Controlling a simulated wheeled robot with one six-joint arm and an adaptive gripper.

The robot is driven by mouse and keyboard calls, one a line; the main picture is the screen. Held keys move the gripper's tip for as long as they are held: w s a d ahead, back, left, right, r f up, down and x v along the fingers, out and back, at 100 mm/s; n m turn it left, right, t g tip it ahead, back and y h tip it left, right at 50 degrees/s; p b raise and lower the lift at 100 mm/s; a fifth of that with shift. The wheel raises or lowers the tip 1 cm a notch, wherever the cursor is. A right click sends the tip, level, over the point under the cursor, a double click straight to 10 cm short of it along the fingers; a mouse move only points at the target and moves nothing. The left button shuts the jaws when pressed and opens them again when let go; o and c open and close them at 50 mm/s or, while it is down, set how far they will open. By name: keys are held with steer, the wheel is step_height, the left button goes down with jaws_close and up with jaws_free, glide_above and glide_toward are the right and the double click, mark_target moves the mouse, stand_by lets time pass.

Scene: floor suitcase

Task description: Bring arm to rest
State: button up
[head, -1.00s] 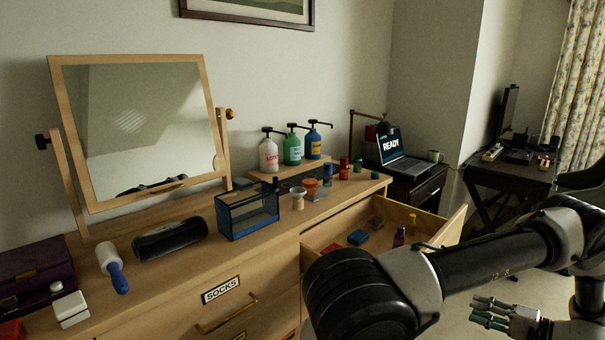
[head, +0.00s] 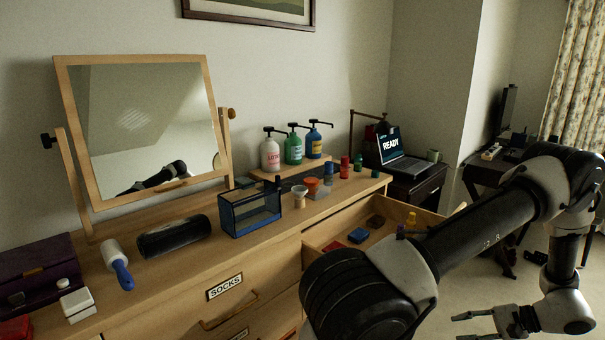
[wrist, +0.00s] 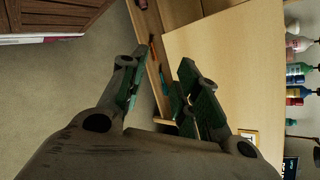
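My arm reaches in from the right of the head view, its elbow raised at the right edge. My gripper (head: 462,328) hangs at the lower right, to the right of the dresser and over the floor, fingers pointing left. In the wrist view my gripper (wrist: 156,78) shows two fingers with green pads, spread apart with nothing between them. The wooden dresser (head: 180,285) has an open top drawer (head: 325,237) behind my arm. Part of the drawer is hidden by my arm.
A laptop (head: 398,150) sits on a side table behind. Floor (head: 480,285) shows near my gripper.

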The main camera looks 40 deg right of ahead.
steer(key=w+a+r+n+g+h, duration=0.1)
steer(key=w+a+r+n+g, duration=0.4)
steer(key=w+r, duration=0.65)
steer(key=w+a+r+n+g, duration=0.4)
steer(key=w+a+r+g, duration=0.3)
steer(key=r, duration=0.7)
steer(key=w+a+r+n+t+h, duration=0.1)
steer(key=w+a+r+n+t, duration=0.1)
steer(key=a+r+n, duration=0.2)
steer(key=w+a+r+n+t+h, duration=0.1)
steer(key=w+a+r+n+t, duration=0.1)
steer(key=a, duration=0.9)
steer(key=w+a+r+n+t+h, duration=0.1)
steer(key=w+a+r+n+h, duration=0.1)
steer(key=w+a+r+n, duration=0.2)
steer(key=a+r+n, duration=0.2)
steer(key=a+r, duration=0.2)
steer(key=shift+w+n+t, duration=0.15)
steer(key=shift+n+t, duration=0.25)
